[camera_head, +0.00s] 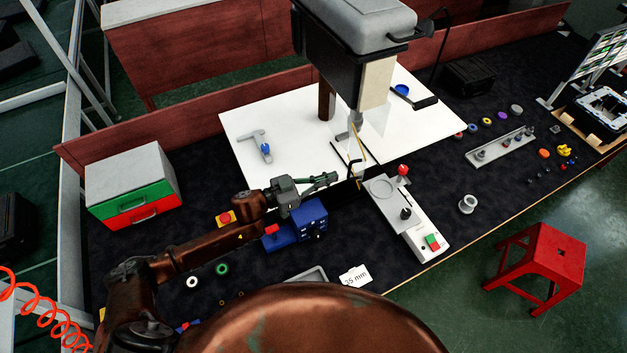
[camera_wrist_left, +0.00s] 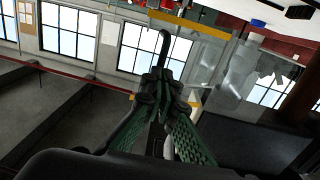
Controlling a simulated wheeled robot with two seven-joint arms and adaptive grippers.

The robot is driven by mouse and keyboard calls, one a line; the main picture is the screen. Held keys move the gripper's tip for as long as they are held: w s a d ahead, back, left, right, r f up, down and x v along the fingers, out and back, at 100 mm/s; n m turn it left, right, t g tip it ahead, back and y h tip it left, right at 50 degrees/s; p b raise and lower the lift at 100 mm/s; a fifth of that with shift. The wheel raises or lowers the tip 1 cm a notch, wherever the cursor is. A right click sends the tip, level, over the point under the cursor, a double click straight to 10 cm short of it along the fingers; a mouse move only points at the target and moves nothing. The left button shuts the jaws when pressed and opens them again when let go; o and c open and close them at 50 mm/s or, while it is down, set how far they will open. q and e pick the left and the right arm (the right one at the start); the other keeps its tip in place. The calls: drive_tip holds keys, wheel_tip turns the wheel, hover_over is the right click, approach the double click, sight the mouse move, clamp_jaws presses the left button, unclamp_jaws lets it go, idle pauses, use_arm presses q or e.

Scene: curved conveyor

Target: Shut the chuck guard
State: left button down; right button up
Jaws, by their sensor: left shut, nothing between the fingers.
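The drill press (camera_head: 350,45) stands at the back middle of the bench. Its clear chuck guard (camera_head: 375,122) hangs beside the chuck (camera_head: 356,118), with a yellow edge strip (camera_head: 358,145) and a small dark hooked handle (camera_head: 358,182) low down. The guard appears swung aside, though its see-through panel makes the angle hard to judge. My left gripper (camera_head: 334,178) is shut and empty, just left of the handle. In the left wrist view, the shut fingers (camera_wrist_left: 160,85) are close to the dark hook (camera_wrist_left: 163,45); contact is unclear. My right gripper is out of view.
A blue vise-like block (camera_head: 309,220) sits under my left wrist. A grey fixture with a red knob (camera_head: 403,170) stands right of the gripper. A drawer box (camera_head: 130,185) is at left, a red stool (camera_head: 538,265) at right. White board (camera_head: 270,175) lies under the press.

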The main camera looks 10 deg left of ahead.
use_arm(q)
drive_tip(key=x, duration=0.3)
drive_tip(key=shift+p, duration=0.3)
